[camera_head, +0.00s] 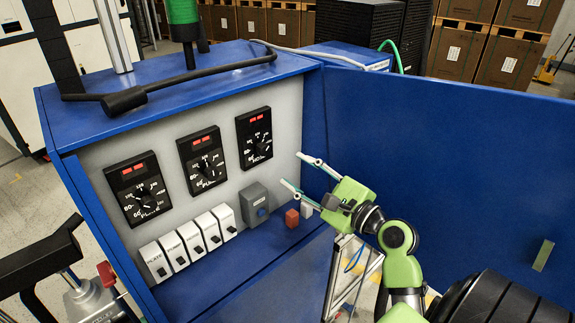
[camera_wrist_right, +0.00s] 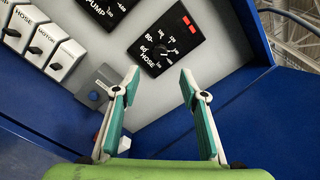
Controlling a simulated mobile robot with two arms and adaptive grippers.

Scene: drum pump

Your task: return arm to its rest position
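My right gripper (camera_head: 292,170) is open and empty, in front of the right part of the control panel (camera_head: 220,120) inside the blue cabinet (camera_head: 75,125). In the right wrist view its two fingers (camera_wrist_right: 160,73) stand apart, with nothing between them. The dial marked HOSE (camera_wrist_right: 165,48) is beyond the fingertips; in the head view it is the rightmost dial (camera_head: 254,138). My right arm (camera_head: 400,255) reaches in from the lower right, bent, in front of the open blue door (camera_head: 455,150). My left gripper is not in view.
Two more dials (camera_head: 140,190) and a row of white switches (camera_head: 190,238) fill the panel. A grey box with a blue button (camera_head: 255,203) and a small red block (camera_head: 292,218) are near the gripper. A black hose (camera_head: 190,88) lies on the cabinet top. Stacked boxes (camera_head: 470,50) stand behind.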

